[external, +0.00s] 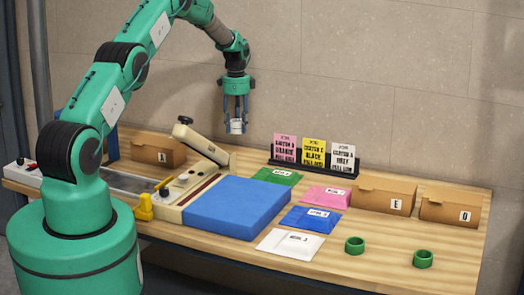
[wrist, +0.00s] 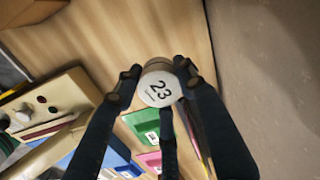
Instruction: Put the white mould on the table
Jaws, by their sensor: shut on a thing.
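The white mould (wrist: 160,88) is a small round piece with "23" on its face. In the wrist view it sits between the fingertips of my gripper (wrist: 158,78), which is shut on it. In the external view my gripper (external: 236,118) hangs high above the back of the table, and the white mould (external: 236,127) shows between its fingers, in the air and apart from the surface. The wooden table (external: 330,240) lies below, with bare wood in front of the boxes.
A press with a lever (external: 200,142) and a blue block (external: 238,206) stand at left. Green, pink, blue and white packets (external: 290,244) lie in the middle. A card rack (external: 312,170), boxes (external: 384,200) and two green rings (external: 355,245) stand at right. The wall is close behind.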

